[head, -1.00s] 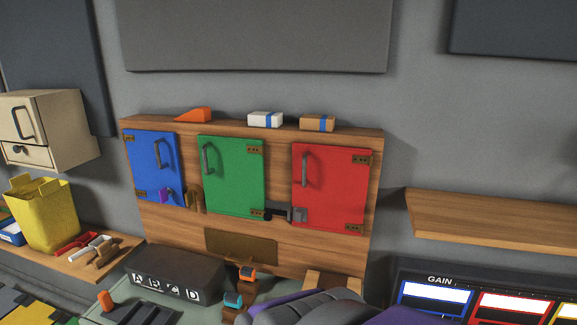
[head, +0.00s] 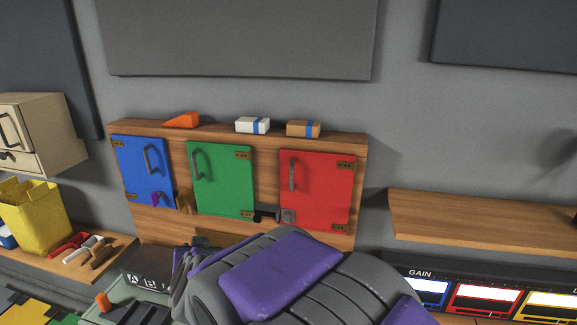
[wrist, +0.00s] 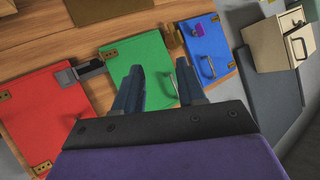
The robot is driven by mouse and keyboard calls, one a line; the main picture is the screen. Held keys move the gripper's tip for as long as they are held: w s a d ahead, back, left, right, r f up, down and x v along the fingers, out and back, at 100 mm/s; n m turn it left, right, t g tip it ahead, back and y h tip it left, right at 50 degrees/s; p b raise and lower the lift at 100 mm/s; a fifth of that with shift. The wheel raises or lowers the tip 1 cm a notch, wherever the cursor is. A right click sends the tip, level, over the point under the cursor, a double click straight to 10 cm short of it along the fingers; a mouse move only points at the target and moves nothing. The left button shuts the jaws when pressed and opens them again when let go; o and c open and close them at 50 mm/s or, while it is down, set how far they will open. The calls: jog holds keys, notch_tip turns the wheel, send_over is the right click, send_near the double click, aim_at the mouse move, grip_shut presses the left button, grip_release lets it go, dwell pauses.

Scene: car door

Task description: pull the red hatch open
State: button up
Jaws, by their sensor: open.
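The red hatch (head: 316,189) is the right one of three hatches in a wooden cabinet (head: 360,150). It lies shut, flat with the front, with a vertical grey handle (head: 292,172) near its left edge and brass hinges on its right. A black and grey latch (head: 275,216) sits at its lower left edge, beside the green hatch (head: 220,178).
The blue hatch (head: 145,170) is at the left, with a purple piece at its lower edge. An orange wedge (head: 183,120) and two small boxes (head: 252,125) stand on top. A wooden shelf (head: 480,218) juts out at the right. My arm covers the cabinet's lower front.

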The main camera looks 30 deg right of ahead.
jog(key=w+d+r+m+h+p, duration=0.2)
jog(key=d+r+m+h+p, duration=0.15)
jog(key=d+h, duration=0.3)
jog(key=m+g+h+p, duration=0.2)
jog(key=m+h, duration=0.1)
jog(key=h, duration=0.4)
send_near(291, 171)
jog(key=b+x, duration=0.2)
jog(key=x, duration=0.7)
jog(key=shift+b, duration=0.3)
jog(key=shift+w+y, duration=0.1)
jog(key=shift+y, duration=0.15)
grip_shut()
